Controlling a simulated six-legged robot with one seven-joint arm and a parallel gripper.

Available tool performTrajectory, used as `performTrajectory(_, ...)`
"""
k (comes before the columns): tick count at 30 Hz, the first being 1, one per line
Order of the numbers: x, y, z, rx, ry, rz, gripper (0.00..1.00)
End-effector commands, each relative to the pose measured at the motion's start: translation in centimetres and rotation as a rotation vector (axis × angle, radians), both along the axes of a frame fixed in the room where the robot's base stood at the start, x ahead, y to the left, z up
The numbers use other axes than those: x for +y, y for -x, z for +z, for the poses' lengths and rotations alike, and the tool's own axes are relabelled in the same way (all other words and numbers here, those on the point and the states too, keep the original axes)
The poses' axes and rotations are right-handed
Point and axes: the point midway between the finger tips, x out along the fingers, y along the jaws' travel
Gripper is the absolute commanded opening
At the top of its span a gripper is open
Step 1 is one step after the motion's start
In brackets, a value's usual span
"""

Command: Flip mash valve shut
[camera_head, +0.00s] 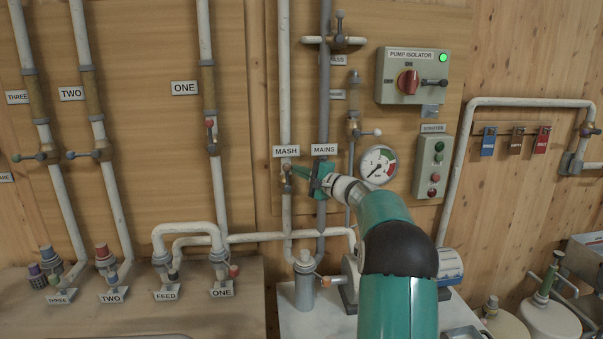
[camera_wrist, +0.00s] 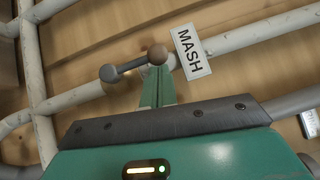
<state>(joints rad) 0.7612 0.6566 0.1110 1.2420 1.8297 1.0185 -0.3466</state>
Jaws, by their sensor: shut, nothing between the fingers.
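The mash valve (camera_head: 287,168) sits on the white vertical pipe just below the MASH label (camera_head: 286,151). In the wrist view, its brown round hub (camera_wrist: 157,54) shows beside the label, with a grey lever (camera_wrist: 130,65) ending in a ball. The lever lies roughly along its pipe there. My gripper (camera_head: 295,170) reaches in from the right, across the MAINS pipe, with its tips at the valve. In the wrist view my gripper (camera_wrist: 157,70) is shut and empty, its green fingertips just beside the hub and lever. I cannot tell whether they touch.
The MAINS pipe (camera_head: 323,215) runs close beside the mash pipe, partly behind my gripper. A pressure gauge (camera_head: 378,166), a starter box (camera_head: 432,165) and the pump isolator (camera_head: 412,75) are on the wall to the right. Bare board lies left of the mash pipe.

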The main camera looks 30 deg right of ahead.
Motion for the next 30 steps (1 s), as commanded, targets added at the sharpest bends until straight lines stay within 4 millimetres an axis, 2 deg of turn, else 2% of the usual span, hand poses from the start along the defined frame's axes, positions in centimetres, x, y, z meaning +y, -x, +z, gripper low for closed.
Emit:
performTrajectory(14, 0.9, -0.4, 0.6, 0.052, 0.112, 0.002, 0.00)
performTrajectory(30, 4.1, -2.0, 1.3, 0.259, 0.546, 0.001, 0.00)
